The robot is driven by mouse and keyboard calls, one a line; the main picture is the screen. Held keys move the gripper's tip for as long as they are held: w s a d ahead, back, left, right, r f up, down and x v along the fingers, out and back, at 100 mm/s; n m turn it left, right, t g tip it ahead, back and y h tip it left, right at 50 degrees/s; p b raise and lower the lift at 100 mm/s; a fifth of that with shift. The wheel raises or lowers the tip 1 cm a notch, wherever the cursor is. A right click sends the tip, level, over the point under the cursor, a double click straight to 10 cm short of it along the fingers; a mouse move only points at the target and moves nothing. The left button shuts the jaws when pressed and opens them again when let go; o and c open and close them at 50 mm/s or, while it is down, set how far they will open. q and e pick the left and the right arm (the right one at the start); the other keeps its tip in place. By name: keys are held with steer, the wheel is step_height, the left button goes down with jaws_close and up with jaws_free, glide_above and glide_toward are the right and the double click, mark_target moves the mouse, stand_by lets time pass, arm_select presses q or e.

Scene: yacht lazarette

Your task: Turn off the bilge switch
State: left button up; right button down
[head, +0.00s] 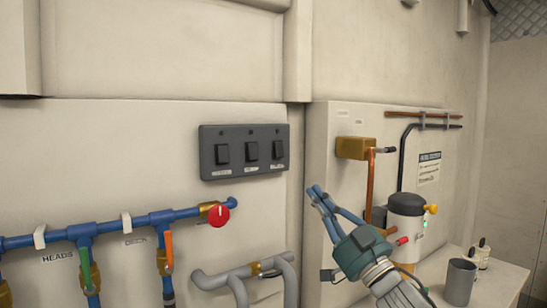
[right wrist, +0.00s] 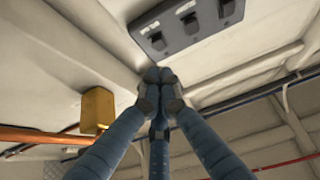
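A dark grey switch panel (head: 244,128) is on the wall in the head view, with three black rocker switches in a row: a left one (head: 222,154), a middle one (head: 251,151) and a right one (head: 278,149). Small labels sit below them, too small to read, so I cannot tell which is bilge. The panel also shows at the top of the right wrist view (right wrist: 188,22). My right gripper (head: 316,190) is below and right of the panel, apart from it. Its blue fingers meet at the tips (right wrist: 160,77), with nothing visible between them. My left gripper is not in view.
Blue pipes (head: 145,219) with a red round knob (head: 219,215) and coloured levers run below the panel. A grey pipe (head: 240,273) lies lower. A brass box (head: 355,148), copper pipe and white canister (head: 405,215) stand right. A grey mug (head: 459,282) is on the ledge.

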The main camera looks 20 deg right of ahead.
step_height(320, 180, up, 2)
steer(key=y, duration=0.1)
steer(key=p, duration=0.5)
glide_toward(277, 145)
step_height(277, 145, up, 4)
steer(key=shift+n, duration=0.3)
steer(key=w, duration=0.1)
steer(key=w+a+f, duration=0.1)
steer(key=w, duration=0.2)
steer(key=shift+a+f, duration=0.15)
steer(key=shift+a, duration=0.1)
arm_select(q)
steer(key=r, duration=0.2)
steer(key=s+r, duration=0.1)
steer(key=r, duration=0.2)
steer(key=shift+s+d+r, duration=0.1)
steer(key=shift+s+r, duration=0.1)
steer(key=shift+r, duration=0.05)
